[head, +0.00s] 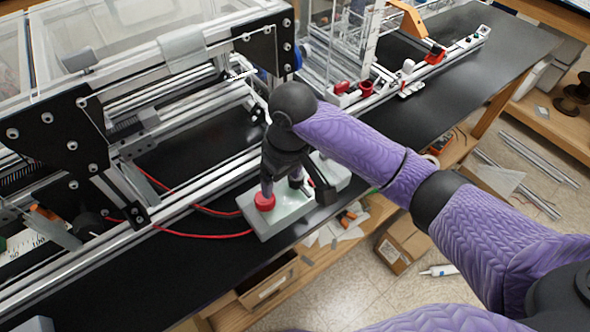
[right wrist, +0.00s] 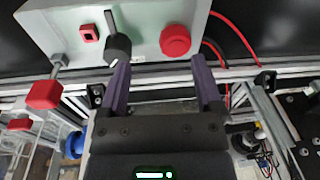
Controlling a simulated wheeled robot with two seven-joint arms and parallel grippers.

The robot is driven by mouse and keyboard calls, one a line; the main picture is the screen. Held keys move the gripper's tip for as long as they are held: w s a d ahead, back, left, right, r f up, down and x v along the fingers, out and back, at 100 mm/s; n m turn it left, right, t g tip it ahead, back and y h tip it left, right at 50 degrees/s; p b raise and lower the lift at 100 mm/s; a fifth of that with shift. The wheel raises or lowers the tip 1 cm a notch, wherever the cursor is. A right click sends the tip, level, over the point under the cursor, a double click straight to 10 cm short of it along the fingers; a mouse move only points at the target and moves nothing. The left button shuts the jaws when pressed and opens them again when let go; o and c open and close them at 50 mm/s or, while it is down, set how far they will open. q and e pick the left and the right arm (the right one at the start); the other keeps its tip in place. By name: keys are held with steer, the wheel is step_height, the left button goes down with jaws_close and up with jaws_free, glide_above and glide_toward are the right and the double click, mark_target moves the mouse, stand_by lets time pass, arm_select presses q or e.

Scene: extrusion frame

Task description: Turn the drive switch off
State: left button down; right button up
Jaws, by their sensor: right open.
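A pale grey-green control box (head: 268,226) sits on the black bench top near its front edge. In the right wrist view the box (right wrist: 148,12) carries a large red button (right wrist: 175,40), a black switch knob (right wrist: 117,46) and a small red square (right wrist: 89,33). The red button also shows in the head view (head: 264,201). My right gripper (head: 281,183) is over the box, pointing down, open and empty. In the right wrist view its fingers (right wrist: 160,64) are spread; the left fingertip is at the knob, contact unclear. My left gripper is not seen.
Red cables (head: 208,235) run from the box across the bench. The aluminium extrusion frame (head: 170,208) stands close behind and left of the box. A cardboard box (head: 402,243) is below the bench at right. Bare bench top (head: 448,85) lies to the upper right.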

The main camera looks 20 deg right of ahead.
mark_target(300, 183)
steer(key=shift+m+h, duration=0.7)
steer(key=w+d+r, duration=0.1)
steer(key=d+r, duration=0.1)
steer(key=w+d+r, duration=0.2)
steer(key=shift+w+r, duration=0.2)
steer(key=shift+w, duration=0.05)
step_height(300, 183, down, 9)
steer(key=b, duration=0.2)
steer(key=shift+a+f+b, duration=0.1)
steer(key=shift+f+b, duration=0.05)
steer(key=shift+b, duration=0.2)
jaws_close()
